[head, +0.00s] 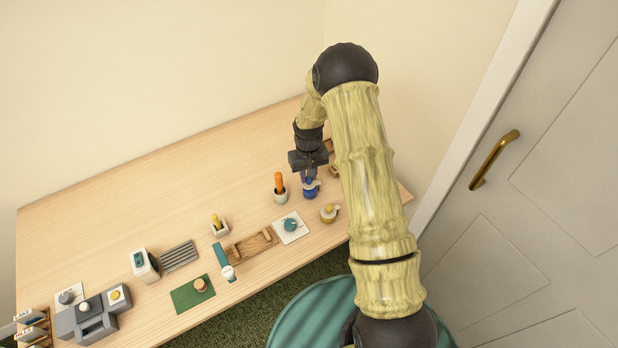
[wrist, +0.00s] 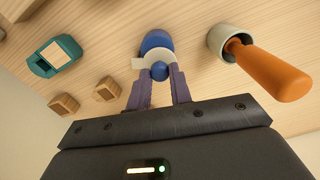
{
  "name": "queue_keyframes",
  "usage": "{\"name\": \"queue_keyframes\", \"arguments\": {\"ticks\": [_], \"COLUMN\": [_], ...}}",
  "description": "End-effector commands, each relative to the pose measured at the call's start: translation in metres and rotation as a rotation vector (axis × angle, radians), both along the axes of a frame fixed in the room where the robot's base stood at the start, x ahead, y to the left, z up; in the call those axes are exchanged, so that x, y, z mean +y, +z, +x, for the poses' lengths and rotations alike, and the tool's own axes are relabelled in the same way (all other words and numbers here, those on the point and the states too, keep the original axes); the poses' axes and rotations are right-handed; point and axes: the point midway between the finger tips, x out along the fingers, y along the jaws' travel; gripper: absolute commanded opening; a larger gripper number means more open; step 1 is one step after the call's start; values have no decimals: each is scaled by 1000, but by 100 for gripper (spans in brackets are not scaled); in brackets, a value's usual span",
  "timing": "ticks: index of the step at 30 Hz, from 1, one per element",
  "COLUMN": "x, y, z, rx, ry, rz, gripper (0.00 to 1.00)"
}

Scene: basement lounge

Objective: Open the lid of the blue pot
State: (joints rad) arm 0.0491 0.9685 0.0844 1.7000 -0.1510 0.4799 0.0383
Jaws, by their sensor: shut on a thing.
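The blue pot (head: 310,193) stands on the wooden table, near its right end. In the wrist view its round blue body (wrist: 157,41) shows behind a cream lid (wrist: 139,63) with a blue knob (wrist: 160,71). My gripper (wrist: 159,76) is shut on the knob, one purple finger on each side. In the head view my gripper (head: 308,174) points down right above the pot. I cannot tell whether the lid is seated or raised, as the fingers and lid hide the rim.
A pale cup with an orange handle (head: 279,184) stands close left of the pot. A tan pot (head: 328,213) stands in front of it. Wooden blocks (wrist: 63,104) and a teal item (wrist: 54,56) lie near. A white door (head: 540,190) is at the right.

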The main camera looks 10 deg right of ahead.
Motion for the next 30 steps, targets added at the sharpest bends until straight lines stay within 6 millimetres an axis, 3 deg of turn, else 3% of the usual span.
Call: {"name": "queue_keyframes", "arguments": {"ticks": [30], "x": [-20], "y": [1], "z": [26], "rx": [-3], "ry": [-966], "rz": [-1], "gripper": [0]}}
